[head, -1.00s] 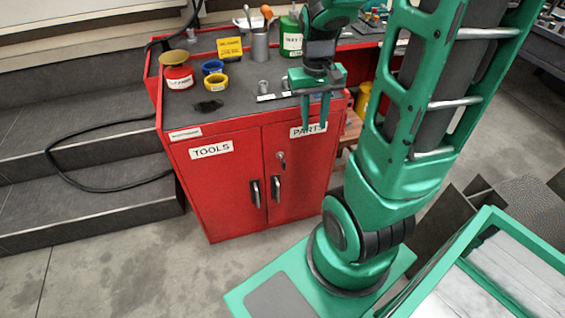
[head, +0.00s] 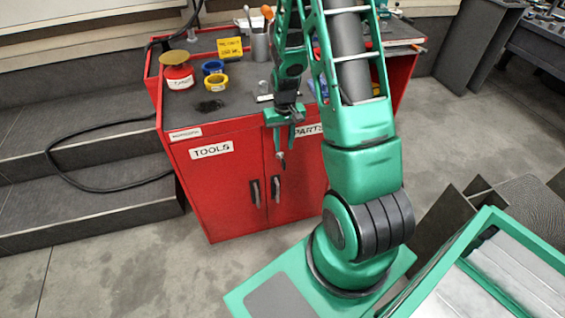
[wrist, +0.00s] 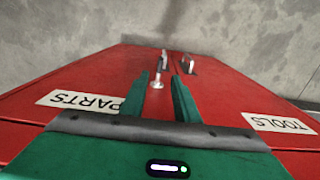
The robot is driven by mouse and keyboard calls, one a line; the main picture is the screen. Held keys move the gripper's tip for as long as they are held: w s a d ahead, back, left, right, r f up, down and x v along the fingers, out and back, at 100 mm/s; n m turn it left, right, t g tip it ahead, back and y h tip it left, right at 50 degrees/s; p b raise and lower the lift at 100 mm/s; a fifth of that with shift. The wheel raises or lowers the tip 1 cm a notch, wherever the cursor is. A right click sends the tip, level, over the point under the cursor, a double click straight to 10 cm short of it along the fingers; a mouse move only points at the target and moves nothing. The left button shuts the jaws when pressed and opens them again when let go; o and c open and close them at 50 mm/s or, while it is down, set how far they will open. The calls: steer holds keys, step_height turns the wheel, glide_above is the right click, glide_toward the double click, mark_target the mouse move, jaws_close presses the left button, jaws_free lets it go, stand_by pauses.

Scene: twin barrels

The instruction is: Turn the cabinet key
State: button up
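The red cabinet (head: 226,190) has two shut doors, labelled TOOLS (head: 212,150) and PARTS (head: 308,130). The small metal key (wrist: 157,84) sits in the PARTS door near the seam; in the head view only part of it (head: 282,161) shows below my fingers. My green gripper (head: 281,148) is in front of that door, close above the key, with fingers pointing at it. In the wrist view the gripper (wrist: 160,76) is open, the key appearing between the fingertips with a gap on each side. I cannot tell whether either finger touches it.
Two door handles (head: 255,193) (head: 276,189) stand out below the key. The cabinet top holds a red tin (head: 179,77), blue and yellow tape rolls (head: 215,82) and a metal cup (head: 260,46). Grey steps (head: 80,150) lie at left; the floor before the cabinet is clear.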

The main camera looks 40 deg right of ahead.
mark_target(284, 160)
step_height(284, 160, down, 10)
steer(key=shift+f, duration=0.1)
stand_by(0.4)
jaws_close()
